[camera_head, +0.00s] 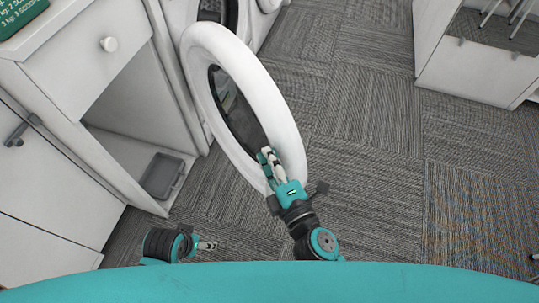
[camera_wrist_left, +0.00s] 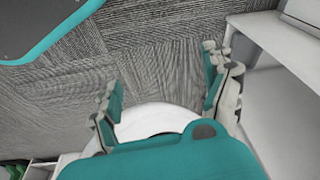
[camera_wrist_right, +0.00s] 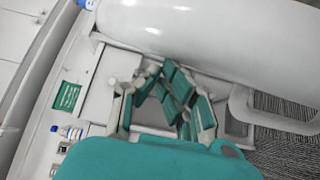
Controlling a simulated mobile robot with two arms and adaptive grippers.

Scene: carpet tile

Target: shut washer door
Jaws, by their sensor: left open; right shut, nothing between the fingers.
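The washer door (camera_head: 286,125) is a thick white ring with dark glass in its middle. It stands swung open, out from the white washer (camera_head: 178,25) at the top of the head view. My right gripper (camera_head: 268,156) is shut and empty, over the near part of the door in the head view; I cannot tell whether it touches. In the right wrist view, the door's white rim (camera_wrist_right: 200,32) crosses just beyond the closed fingers (camera_wrist_right: 168,78). My left gripper (camera_head: 208,245) is low, left of the door; the left wrist view shows its fingers (camera_wrist_left: 162,75) apart, with a white curved surface partly hidden below.
A white cabinet with a round-knobbed drawer (camera_head: 90,45) and an open bay stands left of the washer. A grey tray (camera_head: 162,175) lies in the bay. The grey carpet (camera_head: 370,150) right of the door is clear up to another white cabinet (camera_head: 465,70).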

